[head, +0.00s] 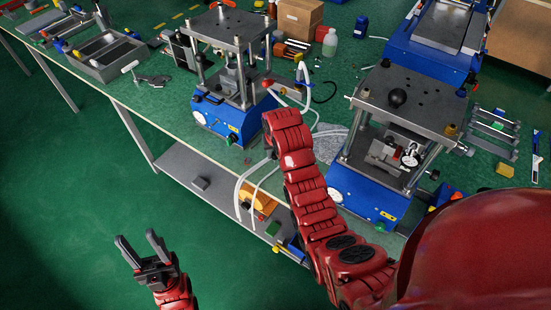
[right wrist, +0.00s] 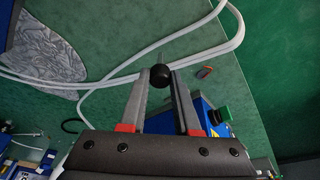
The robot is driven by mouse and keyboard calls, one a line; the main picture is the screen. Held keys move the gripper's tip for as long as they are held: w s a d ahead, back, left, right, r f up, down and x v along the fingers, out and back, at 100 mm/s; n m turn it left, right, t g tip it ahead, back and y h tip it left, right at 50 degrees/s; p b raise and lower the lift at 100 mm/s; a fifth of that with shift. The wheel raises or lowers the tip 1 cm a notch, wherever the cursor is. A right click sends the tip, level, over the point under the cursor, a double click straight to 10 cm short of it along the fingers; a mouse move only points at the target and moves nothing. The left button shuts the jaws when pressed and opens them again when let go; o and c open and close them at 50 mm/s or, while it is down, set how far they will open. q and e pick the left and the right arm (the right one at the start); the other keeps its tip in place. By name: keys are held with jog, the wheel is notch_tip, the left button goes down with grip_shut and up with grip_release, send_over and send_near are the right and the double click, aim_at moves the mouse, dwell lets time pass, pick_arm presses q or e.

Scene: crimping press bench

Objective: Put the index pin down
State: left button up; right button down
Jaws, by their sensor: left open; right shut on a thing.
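My right gripper (right wrist: 160,82) is shut on the index pin, which has a round black knob (right wrist: 160,76) between the fingertips. A thin grey shaft shows just beyond the knob. In the head view my red right arm reaches over the bench's front edge between the two blue presses, and its own links hide most of the gripper and the pin. My left gripper (head: 141,246) is open and empty, off the bench above the green floor at the lower left.
The left press (head: 228,110) and right press (head: 378,160) stand on the green bench. White hoses (right wrist: 200,68) run near the pin. A grey cloth (head: 328,141) lies between the presses. A lower shelf (head: 195,178) is under the bench. A grey tray (head: 103,56) sits at the far left.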

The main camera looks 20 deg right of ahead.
aim_at(275, 158)
jog(key=shift+w+d, duration=0.2)
notch_tip(275, 158, down, 3)
jog(key=shift+f+p, duration=0.15)
jog(key=shift+p, duration=1)
jog(key=shift+f, duration=0.3)
jog(key=c, duration=0.6)
grip_release()
jog(key=shift+c, duration=0.2)
jog(key=shift+r, duration=0.15)
